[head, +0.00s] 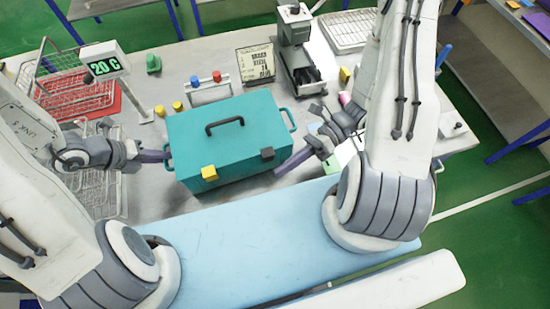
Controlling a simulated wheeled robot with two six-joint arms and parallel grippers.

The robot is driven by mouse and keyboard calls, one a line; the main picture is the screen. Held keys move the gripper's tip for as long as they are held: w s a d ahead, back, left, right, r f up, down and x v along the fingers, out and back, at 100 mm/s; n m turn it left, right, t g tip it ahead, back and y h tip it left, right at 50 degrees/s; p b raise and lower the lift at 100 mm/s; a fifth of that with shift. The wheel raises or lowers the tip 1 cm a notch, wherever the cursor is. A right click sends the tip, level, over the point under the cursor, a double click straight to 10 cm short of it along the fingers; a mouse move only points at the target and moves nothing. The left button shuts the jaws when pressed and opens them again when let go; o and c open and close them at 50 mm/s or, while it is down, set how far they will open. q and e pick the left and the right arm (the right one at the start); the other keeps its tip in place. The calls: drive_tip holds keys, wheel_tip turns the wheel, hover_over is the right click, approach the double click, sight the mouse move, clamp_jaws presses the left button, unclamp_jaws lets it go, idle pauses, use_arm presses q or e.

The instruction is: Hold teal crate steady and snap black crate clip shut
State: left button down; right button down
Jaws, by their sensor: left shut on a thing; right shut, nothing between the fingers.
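The teal crate (225,134) stands on the grey table with its lid on and a black handle on top. A black clip (267,154) sits at the right of its front edge, and a yellow clip (209,173) at the left. Whether either clip is fully down is too small to tell. My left gripper (166,157) is shut on the crate's left side handle. My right gripper (283,170) is shut and empty, just right of the crate's front right corner, near the black clip.
A blue mat (260,235) lies along the front. Wire baskets (100,190) and a red tray (85,103) are at left, with a "20 C" display (104,67). Behind the crate stand a small rack with knobs (208,90), a sign (256,64) and a grey machine (297,50).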

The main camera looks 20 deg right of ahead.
use_arm(q)
drive_tip(key=shift+f, duration=0.1)
use_arm(e)
drive_tip(key=w+d, duration=0.2)
drive_tip(key=d, duration=0.7)
drive_tip(key=shift+d, duration=0.2)
drive_tip(key=shift+w, duration=0.1)
use_arm(q)
drive_tip(key=c, duration=0.8)
unclamp_jaws()
